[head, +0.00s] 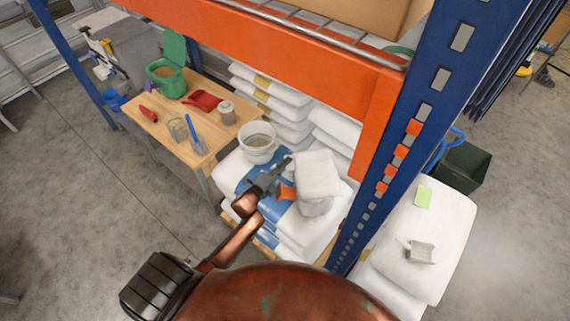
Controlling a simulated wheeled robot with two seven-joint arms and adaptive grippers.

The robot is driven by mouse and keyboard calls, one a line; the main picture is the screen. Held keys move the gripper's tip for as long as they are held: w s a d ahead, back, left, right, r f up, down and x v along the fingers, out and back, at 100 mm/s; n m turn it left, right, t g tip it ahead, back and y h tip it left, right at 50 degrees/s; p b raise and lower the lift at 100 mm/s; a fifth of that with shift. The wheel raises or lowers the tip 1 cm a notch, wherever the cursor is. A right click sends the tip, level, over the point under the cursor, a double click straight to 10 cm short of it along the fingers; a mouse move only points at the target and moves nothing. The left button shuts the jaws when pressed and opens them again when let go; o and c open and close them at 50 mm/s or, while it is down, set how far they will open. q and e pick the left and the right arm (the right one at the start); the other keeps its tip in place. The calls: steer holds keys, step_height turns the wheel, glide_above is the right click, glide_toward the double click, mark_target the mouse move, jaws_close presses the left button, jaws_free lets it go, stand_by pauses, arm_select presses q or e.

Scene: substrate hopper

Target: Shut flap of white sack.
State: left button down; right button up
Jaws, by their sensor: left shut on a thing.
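The white sack (316,206) stands upright on a stack of white and blue sacks, beside the rack post. Its pale flap (319,173) lies across its top, so the mouth is mostly hidden. My left gripper (285,168) is at the left edge of the flap, with its jaws shut; it appears to hold that edge, though the contact is small in view. A small orange piece (288,192) shows just below the jaws, against the sack. My right gripper is not in view.
A white bucket (258,141) stands close behind my gripper. A wooden bench (155,117) at left holds a green bin (166,80), a red scoop (204,101) and jars. The blue rack post (400,137) and orange beam (270,47) border the sack. Grey floor is clear at lower left.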

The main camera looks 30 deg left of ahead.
arm_select(q)
steer(key=shift+s+d+f, duration=0.1)
steer(key=shift+s+f, duration=0.05)
steer(key=shift+f, duration=0.3)
steer(key=c, duration=2)
jaws_free()
steer(key=shift+r, duration=0.15)
steer(key=s, duration=0.4)
steer(key=s+a, duration=0.1)
steer(key=s, duration=0.2)
steer(key=s+r, duration=0.1)
steer(key=s, duration=0.3)
steer(key=shift+s+a, duration=0.3)
steer(key=shift+a, duration=0.1)
